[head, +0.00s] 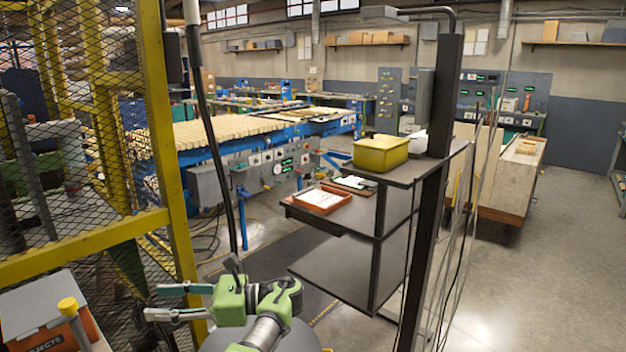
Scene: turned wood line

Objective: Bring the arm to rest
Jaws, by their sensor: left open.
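My left gripper (178,302) is at the lower left of the head view, at the end of my green and grey left arm. Its two fingers point left and stand apart, with nothing between them. The gripper is in front of the yellow-framed mesh guard, up and right of a grey and orange box (88,330) marked with partly hidden lettering. My right gripper is not in the view.
A dark shelf stand (335,270) is to the right of my arm, holding a yellow bin (381,153) and a red-edged tray (322,199). A yellow mesh guard (180,190) rises at left. A blue machine line (270,135) is behind. Open floor (540,270) lies at right.

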